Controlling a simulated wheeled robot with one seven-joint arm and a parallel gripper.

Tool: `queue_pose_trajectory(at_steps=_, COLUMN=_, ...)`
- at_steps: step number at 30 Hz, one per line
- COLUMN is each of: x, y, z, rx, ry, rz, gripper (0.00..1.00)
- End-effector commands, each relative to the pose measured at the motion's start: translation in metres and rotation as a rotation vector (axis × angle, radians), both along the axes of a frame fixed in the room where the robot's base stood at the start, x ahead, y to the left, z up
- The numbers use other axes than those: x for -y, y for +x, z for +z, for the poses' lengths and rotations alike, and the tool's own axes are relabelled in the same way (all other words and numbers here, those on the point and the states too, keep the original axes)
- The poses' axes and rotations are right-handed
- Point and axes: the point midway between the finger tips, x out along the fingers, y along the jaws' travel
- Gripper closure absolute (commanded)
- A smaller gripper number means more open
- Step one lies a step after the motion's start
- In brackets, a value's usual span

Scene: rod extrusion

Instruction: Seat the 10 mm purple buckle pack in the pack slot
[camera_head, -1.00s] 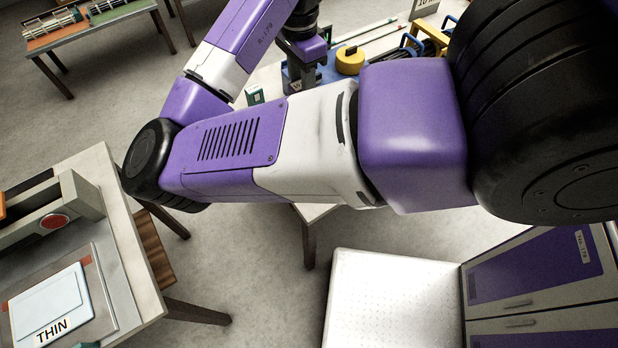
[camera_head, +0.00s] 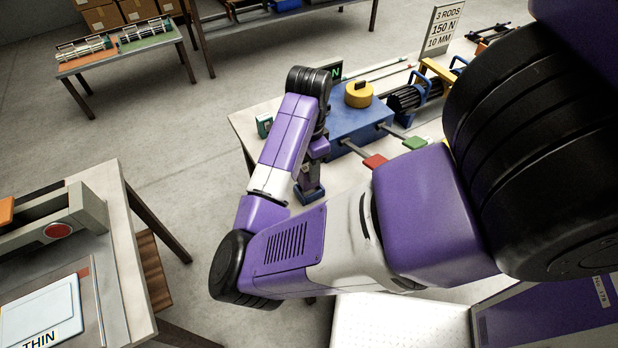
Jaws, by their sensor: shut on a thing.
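My gripper (camera_head: 309,182) points down at the left part of the back table, left of the blue machine. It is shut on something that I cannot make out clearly. A small dark blue block (camera_head: 308,197) shows right at its lower end, and I cannot tell whether it is held or stands below. I cannot pick out the purple buckle pack or the pack slot with certainty. The blue machine (camera_head: 352,128) carries a yellow round cap (camera_head: 359,94), and a red paddle (camera_head: 375,161) and a green paddle (camera_head: 414,143) stick out from its front.
A small green box (camera_head: 264,125) stands near the left edge of the back table (camera_head: 250,112). A sign (camera_head: 442,30) reads 3 rods, 150 N, 10 mm. A table at lower left bears a THIN plate (camera_head: 42,312). My own arm hides part of the back table.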

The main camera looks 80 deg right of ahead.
Motion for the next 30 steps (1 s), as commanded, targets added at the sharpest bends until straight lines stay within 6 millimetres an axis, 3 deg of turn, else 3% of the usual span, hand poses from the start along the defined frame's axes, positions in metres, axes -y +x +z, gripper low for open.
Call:
queue_pose_trajectory(at_steps=10, x=-0.001, y=0.000, z=-0.040, rx=-0.001, ry=0.002, rz=0.003, gripper=1.00)
queue_pose_trajectory(at_steps=23, x=0.000, y=0.000, z=-0.048, rx=0.001, ry=-0.001, rz=0.001, gripper=1.00)
queue_pose_trajectory(at_steps=24, x=0.000, y=0.000, z=-0.048, rx=0.001, ry=-0.001, rz=0.000, gripper=0.66)
queue_pose_trajectory(at_steps=27, x=0.000, y=0.000, z=-0.047, rx=0.001, ry=-0.001, rz=0.000, gripper=0.46)
queue_pose_trajectory(at_steps=30, x=0.000, y=0.000, z=-0.047, rx=0.001, ry=-0.001, rz=0.000, gripper=0.46)
